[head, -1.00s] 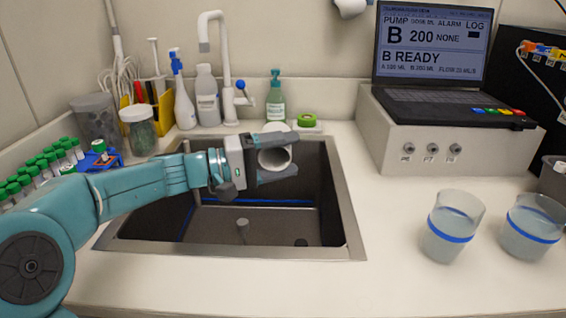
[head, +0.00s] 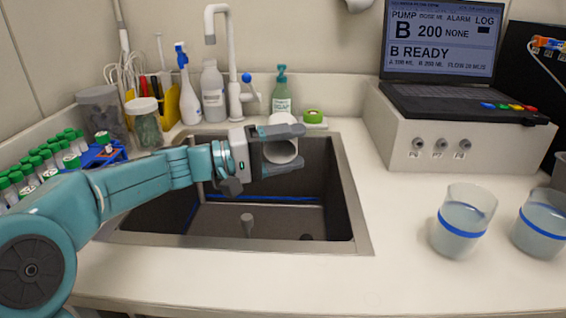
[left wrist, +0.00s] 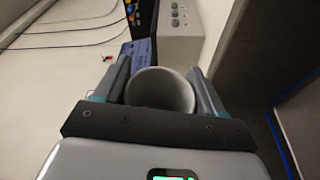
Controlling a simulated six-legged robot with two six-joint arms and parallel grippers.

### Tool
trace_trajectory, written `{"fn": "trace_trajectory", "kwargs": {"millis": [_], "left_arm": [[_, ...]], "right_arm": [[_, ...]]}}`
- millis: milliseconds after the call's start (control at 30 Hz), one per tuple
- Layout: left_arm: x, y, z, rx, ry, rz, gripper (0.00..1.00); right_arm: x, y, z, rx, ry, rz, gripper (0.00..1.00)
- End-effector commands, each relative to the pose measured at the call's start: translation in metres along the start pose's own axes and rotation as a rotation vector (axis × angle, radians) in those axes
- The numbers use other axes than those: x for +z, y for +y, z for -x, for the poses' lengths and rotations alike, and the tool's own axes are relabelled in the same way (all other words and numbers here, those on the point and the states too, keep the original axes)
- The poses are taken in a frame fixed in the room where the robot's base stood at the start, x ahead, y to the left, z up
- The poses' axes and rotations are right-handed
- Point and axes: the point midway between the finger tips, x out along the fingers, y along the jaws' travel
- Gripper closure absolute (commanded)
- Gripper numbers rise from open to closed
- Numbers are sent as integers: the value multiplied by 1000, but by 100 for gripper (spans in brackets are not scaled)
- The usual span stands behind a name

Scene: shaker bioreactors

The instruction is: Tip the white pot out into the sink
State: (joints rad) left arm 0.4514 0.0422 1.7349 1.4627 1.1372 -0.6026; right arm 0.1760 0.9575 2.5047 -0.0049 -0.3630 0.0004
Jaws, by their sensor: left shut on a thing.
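The white pot (head: 281,153) is between the fingers of my left gripper (head: 284,150), which is shut on it above the back part of the sink (head: 362,222). The pot is tilted, with its open mouth turned toward the head camera. The pot also shows between both fingers in the left wrist view (left wrist: 160,90). I see no liquid coming out of it. My right gripper does not show in either view.
A tap (head: 233,70), spray bottle (head: 187,90) and green soap bottle (head: 281,95) stand behind the sink. Green-capped tubes (head: 45,155) stand at left. Two beakers, one nearer (head: 462,222) and one farther right (head: 541,222), stand on the right counter, below a laptop (head: 440,50).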

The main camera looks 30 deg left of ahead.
Motion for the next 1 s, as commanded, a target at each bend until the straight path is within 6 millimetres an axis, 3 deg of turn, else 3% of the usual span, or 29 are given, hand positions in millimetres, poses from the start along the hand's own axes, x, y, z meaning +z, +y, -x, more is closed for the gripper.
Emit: {"fn": "trace_trajectory", "kwargs": {"millis": [233,633,1000], "left_arm": [[0,2,0,-2,0,6,64],[-7,16,-2,-34,-1,111,64],[-9,19,-3,-51,-2,171,64]], "right_arm": [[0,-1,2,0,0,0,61],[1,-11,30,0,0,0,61],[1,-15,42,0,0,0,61]]}}
